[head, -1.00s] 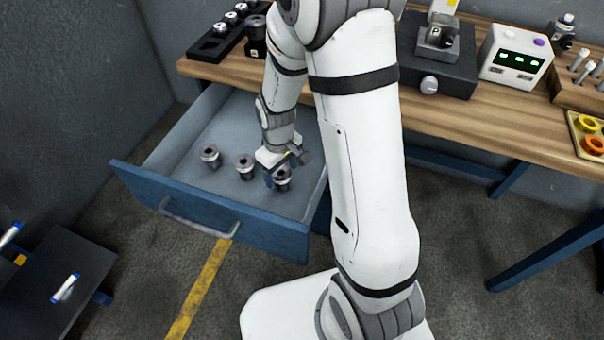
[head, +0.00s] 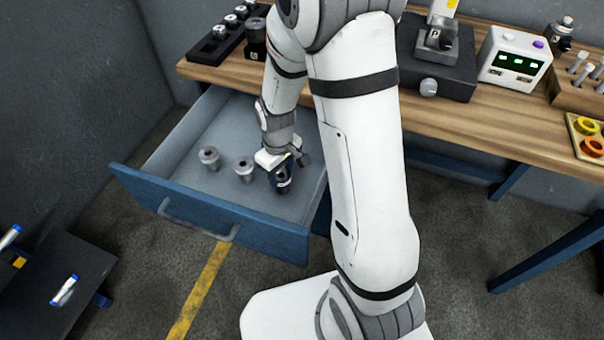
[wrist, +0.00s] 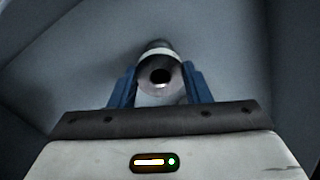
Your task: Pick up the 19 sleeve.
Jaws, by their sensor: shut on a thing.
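Several grey metal sleeves are at the open drawer (head: 210,228). A left sleeve (head: 209,157) and a middle sleeve (head: 244,168) stand upright on the drawer floor. A third sleeve (head: 282,181) is at the right, between the fingers of my gripper (head: 281,178). In the wrist view this sleeve (wrist: 160,75) sits between the blue fingers of my gripper (wrist: 160,88), its round bore facing the camera. My gripper is shut on it. I cannot read any number on the sleeves, and I cannot tell whether the held one touches the drawer floor.
The drawer's front and side walls stand close around my gripper. The wooden bench (head: 480,125) behind carries a black rack (head: 222,38), a white box with a green display (head: 516,57) and a tray with yellow and orange rings (head: 588,137). A dark stand (head: 50,290) is at lower left.

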